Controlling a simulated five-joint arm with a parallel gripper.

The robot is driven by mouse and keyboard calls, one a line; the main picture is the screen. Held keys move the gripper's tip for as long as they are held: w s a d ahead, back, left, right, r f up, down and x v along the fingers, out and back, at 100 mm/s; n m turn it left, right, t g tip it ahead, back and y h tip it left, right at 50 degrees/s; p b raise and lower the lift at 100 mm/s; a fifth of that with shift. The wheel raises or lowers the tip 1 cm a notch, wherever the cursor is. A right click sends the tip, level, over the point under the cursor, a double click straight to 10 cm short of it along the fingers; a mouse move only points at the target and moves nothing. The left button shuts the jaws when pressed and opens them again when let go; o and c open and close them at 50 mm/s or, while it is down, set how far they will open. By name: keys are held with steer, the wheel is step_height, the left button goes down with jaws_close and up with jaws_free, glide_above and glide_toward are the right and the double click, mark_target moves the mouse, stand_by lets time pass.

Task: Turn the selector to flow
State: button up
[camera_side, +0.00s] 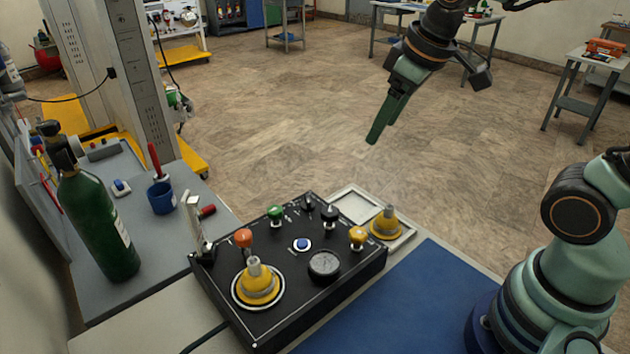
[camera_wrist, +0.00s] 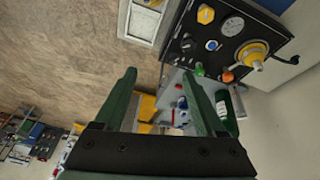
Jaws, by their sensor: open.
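A black control panel (camera_side: 318,296) lies on the bench with several knobs on top. They are an orange knob (camera_side: 243,237), a green knob (camera_side: 275,212), a black knob (camera_side: 330,215) and a yellow knob (camera_side: 357,235). Another black knob stands at the far edge. The labels are too small to read, so I cannot tell which is the selector. A blue button (camera_side: 302,244) and a round gauge (camera_side: 324,265) sit among them. The panel (camera_wrist: 182,22) also shows at the wrist view's top right. My gripper (camera_side: 374,137) is open and empty, high above and beyond the panel.
A yellow dome fitting (camera_side: 258,284) rises from the panel's left. Another yellow fitting (camera_side: 386,224) stands in a pale tray (camera_side: 352,203) behind it. A green cylinder (camera_side: 96,226) and a blue cup (camera_side: 161,197) stand at left. A blue mat (camera_side: 400,305) lies clear at right.

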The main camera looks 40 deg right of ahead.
steer(key=w+a+f+n+g, duration=0.2)
steer(key=w+a+n, duration=0.1)
steer(key=w+n, duration=0.3)
steer(key=n+g, duration=0.2)
steer(key=n, duration=0.1)
glide_toward(308, 198)
step_height(308, 198, down, 8)
steer(key=shift+w+a+f, duration=0.1)
steer(key=shift+a+f, duration=0.05)
steer(key=shift+f, duration=0.1)
jaws_close()
